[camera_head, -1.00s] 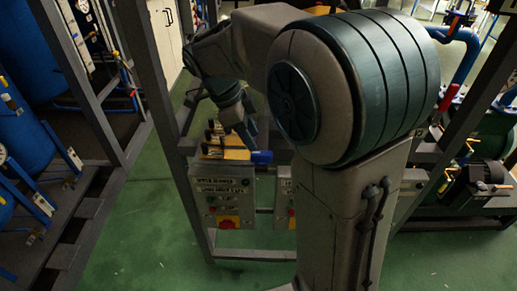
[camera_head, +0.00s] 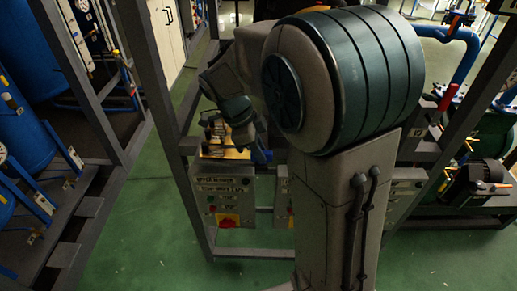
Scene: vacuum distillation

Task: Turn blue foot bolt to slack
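A small blue part (camera_head: 263,156) shows at the right end of a yellow-topped piece on the frame, above the control boxes. I cannot tell whether it is the blue foot bolt. My gripper (camera_head: 250,140) is at the end of my arm, close above this blue part and the yellow piece (camera_head: 222,151). The fingers are too small and dark to tell whether they are open or touching anything. My large arm joint covers the area to the right.
Grey control boxes with a red and yellow switch (camera_head: 228,220) hang below on the grey frame (camera_head: 160,100). Blue tanks (camera_head: 25,135) stand at left, and a motor (camera_head: 484,183) with blue pipes at right. Green floor is open in front.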

